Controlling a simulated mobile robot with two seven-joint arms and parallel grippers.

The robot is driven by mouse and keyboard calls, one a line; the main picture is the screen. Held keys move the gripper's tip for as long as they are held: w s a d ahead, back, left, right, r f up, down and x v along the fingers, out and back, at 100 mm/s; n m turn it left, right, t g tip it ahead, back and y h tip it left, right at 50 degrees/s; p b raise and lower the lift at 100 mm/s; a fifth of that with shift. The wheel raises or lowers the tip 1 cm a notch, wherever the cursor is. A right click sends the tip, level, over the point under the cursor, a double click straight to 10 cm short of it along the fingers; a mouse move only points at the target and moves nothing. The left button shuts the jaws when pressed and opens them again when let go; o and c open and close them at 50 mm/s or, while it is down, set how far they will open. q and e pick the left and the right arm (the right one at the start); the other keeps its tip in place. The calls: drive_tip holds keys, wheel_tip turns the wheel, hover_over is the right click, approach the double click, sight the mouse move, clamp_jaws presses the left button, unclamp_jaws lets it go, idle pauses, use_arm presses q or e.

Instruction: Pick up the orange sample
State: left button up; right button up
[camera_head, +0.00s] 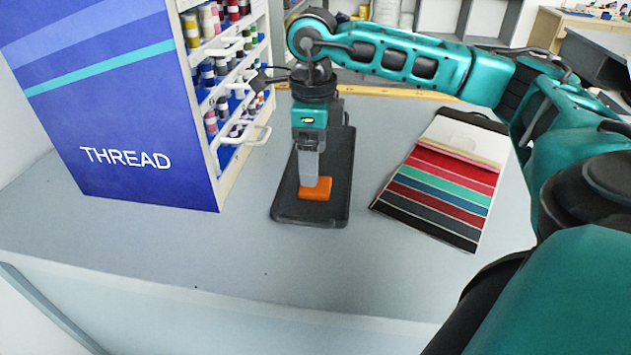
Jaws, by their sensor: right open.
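The orange sample (318,194) is a small block near the front end of a dark tray (282,211) on the grey counter. My right gripper (322,182) reaches down over the tray from above, its grey fingers pointing down. The fingertips are right at the orange sample and overlap its upper part in the view. They are open; I cannot tell whether they touch the sample. My left gripper is not in view.
A blue thread cabinet (110,110) with spools and protruding white handles stands close on the left. A striped swatch card (440,185) lies right of the tray. A yellow ruler strip (385,91) runs along the back. The counter front (240,265) is clear.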

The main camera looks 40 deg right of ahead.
wheel_tip(320, 180, down, 5)
drive_tip(key=shift+f, duration=0.1)
drive_tip(key=shift+c, duration=0.2)
drive_tip(key=c, duration=1.1)
